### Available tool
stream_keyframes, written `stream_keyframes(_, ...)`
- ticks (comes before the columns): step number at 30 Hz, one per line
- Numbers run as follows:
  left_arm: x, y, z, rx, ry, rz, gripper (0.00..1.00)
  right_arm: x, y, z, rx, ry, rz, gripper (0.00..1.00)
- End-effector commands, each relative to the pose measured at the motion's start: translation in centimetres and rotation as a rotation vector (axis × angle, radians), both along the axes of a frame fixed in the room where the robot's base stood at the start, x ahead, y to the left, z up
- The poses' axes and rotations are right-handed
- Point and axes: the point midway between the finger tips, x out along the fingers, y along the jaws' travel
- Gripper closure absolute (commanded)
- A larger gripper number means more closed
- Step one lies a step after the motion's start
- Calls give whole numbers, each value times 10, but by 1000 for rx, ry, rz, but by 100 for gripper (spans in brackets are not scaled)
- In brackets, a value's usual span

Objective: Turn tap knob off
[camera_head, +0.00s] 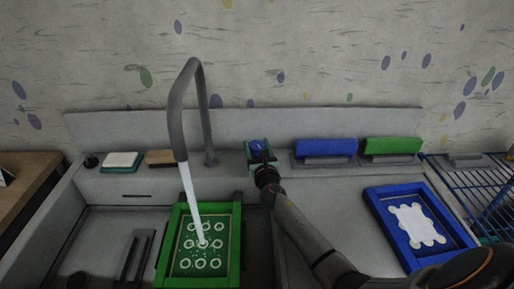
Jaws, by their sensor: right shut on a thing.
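The tap (176,95) is a grey arched spout at the back of the sink. A pale stream of water (191,203) runs from it onto a green frame (233,257) standing in the sink. The tap knob (257,146) is blue on top and sits on a small block to the right of the spout's base. My right gripper (264,167) reaches to the knob from the front and is shut on it. The fingers are small and dark, so their exact grip is hard to make out. My left gripper is not in view.
A blue frame (381,214) with a white patterned centre lies on the counter to the right. A blue block (326,146) and a green block (393,146) stand on the back ledge. A blue wire rack (478,190) is at the far right.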

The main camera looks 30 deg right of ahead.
Motion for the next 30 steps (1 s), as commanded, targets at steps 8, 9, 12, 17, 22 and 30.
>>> stream_keyframes(8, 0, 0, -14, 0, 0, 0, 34, 1, 1, -2, 2, -1, -189, 90)
stream_keyframes(9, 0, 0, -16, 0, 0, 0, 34, 1, 1, -2, 1, 0, -216, 90)
stream_keyframes(12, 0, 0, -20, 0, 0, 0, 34, 1, 1, -2, 1, -1, -279, 90)
stream_keyframes(17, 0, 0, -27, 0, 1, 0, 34, 0, 1, -2, 1, 0, -362, 90)
stream_keyframes(22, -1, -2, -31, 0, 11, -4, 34, 0, 0, -1, 0, 1, -416, 90)
stream_keyframes(30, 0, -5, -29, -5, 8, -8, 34, 0, 0, 0, -2, 1, -441, 90)
